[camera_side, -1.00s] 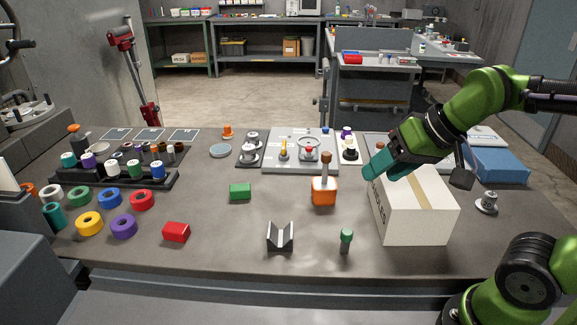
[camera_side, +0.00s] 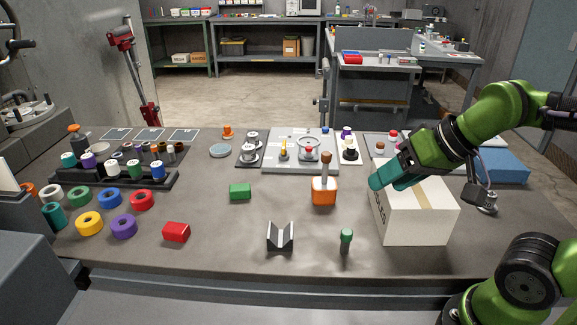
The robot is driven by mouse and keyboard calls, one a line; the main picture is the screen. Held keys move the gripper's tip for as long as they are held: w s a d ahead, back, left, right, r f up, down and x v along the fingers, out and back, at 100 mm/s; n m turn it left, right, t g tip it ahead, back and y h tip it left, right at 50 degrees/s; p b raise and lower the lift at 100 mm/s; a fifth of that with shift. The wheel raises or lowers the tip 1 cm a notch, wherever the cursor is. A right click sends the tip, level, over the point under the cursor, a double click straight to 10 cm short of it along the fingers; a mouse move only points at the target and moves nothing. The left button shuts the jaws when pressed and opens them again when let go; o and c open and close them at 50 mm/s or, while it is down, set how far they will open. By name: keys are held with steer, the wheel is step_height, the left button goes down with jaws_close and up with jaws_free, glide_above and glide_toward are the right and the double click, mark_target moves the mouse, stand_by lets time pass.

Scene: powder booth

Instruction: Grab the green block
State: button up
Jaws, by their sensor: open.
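The green block (camera_side: 240,191) lies flat on the grey table (camera_side: 210,255), left of the middle. Nothing covers it. My gripper (camera_side: 374,182), with teal fingers, is at the right, over the left edge of the white box, well to the right of the green block and apart from it. Its jaws are open, and no object shows between them.
An orange block with an upright handle (camera_side: 323,191) stands between my gripper and the green block. The white box (camera_side: 415,225) sits below my gripper. A red block (camera_side: 176,232), V-shaped holder (camera_side: 280,236) and green-topped peg (camera_side: 346,240) are nearer the front. Coloured rings (camera_side: 124,227) lie left.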

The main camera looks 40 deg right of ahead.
steer(key=shift+o, duration=1.1)
steer(key=shift+f, duration=0.1)
steer(key=m+g+y, duration=0.2)
steer(key=m+y, duration=0.3)
steer(key=m, duration=1.6)
glide_toward(242, 186)
step_height(242, 186, up, 3)
steer(key=w+a, duration=0.2)
step_height(242, 186, down, 6)
steer(key=shift+s+a+r, duration=0.1)
steer(key=shift+s, duration=0.1)
steer(key=x, duration=0.5)
steer(key=shift+a+f, duration=0.15)
steer(key=shift+f, duration=0.05)
